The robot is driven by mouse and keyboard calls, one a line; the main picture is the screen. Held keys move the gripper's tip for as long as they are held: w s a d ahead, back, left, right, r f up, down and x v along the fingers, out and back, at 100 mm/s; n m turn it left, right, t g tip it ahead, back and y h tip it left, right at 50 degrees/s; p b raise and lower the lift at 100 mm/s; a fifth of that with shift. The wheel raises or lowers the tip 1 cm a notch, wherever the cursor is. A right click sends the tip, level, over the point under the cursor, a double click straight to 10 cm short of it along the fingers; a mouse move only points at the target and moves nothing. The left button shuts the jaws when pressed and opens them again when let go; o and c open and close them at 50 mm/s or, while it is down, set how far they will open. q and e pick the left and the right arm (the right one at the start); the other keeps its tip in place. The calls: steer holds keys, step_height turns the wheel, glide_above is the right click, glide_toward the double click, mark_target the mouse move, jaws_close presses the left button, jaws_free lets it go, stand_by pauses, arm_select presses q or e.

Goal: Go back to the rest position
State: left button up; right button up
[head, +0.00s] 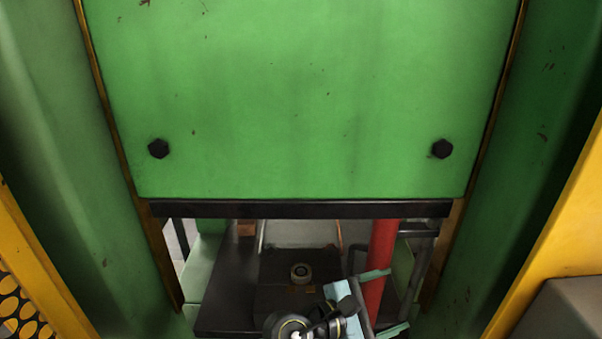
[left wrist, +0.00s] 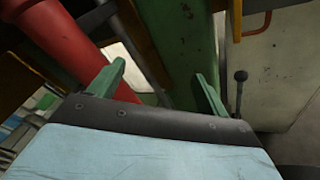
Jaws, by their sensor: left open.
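My left gripper (head: 384,302) is low in the head view, right of the middle, below the dark lower edge of a large green panel (head: 300,100). Its two green fingers are spread apart, with nothing between them. In the left wrist view the left gripper (left wrist: 157,88) also shows open and empty, with its pale blue body in front. A red pipe (head: 381,262) stands close by the fingers in the head view. It also shows in the left wrist view (left wrist: 62,45), at upper left behind one finger; I cannot tell whether they touch. My right gripper is in neither view.
Green side walls (head: 60,140) flank the panel. A yellow frame (head: 556,245) stands at right and a yellow perforated guard (head: 25,285) at lower left. In the left wrist view a black-knobbed lever (left wrist: 240,88) stands right of the fingers.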

arm_select(q)
steer(key=w+a+r+n+t+y, duration=0.2)
steer(key=a+r+n+t+y, duration=0.15)
steer(key=a+n+t, duration=0.55)
steer(key=w+a+r+n+t+y, duration=0.1)
steer(key=a+r+n+t+y, duration=0.25)
steer(key=n, duration=0.95)
steer(key=s+a+f+n+g+y, duration=0.3)
steer(key=a+f+n+y, duration=0.2)
steer(key=a+n, duration=0.55)
steer(key=s+a+f+n+g+y, duration=0.2)
steer(key=a+f+n+y, duration=0.35)
steer(key=a+n, duration=0.55)
steer(key=s+a+f+n+g+h, duration=0.15)
steer(key=s+f+n+g, duration=0.35)
steer(key=s, duration=0.5)
steer(key=s+a+f+n+g, duration=0.2)
steer(key=s+n+g, duration=0.35)
steer(key=s, duration=0.45)
step_height(320, 180, down, 26)
steer(key=s+g, duration=0.1)
steer(key=s, duration=0.2)
steer(key=s+a+f+g, duration=0.1)
steer(key=s+a+f, duration=0.1)
steer(key=s+f, duration=1.2)
steer(key=shift+s+a, duration=0.4)
steer(key=shift+s, duration=0.4)
steer(key=shift+f, duration=0.1)
steer(key=shift+c, duration=0.2)
